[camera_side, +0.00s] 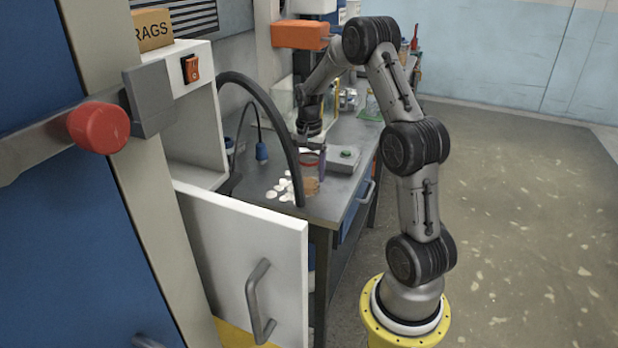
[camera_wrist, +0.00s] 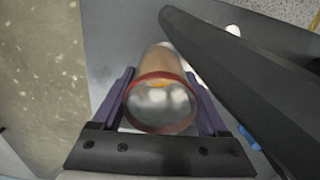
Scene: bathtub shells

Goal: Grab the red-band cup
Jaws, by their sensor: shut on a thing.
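The red-band cup (camera_wrist: 161,103) is in the middle of the wrist view, a clear or shiny cup with a red band round its rim. My gripper (camera_wrist: 165,85) has one purple finger on each side of it and is shut on it. Inside the cup I see grey-white and some orange; I cannot tell whether these are contents or reflections. In the side view the cup's red band (camera_side: 309,158) shows at the bench's front end, with my gripper (camera_side: 312,160) around it. The cup's lower part is small and partly hidden there, so I cannot tell whether it touches the bench.
A thick dark hose (camera_side: 290,140) arches close beside the cup and crosses the right of the wrist view. White shells (camera_side: 280,189) lie scattered left of the cup. An open white door (camera_side: 250,260) is in front.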

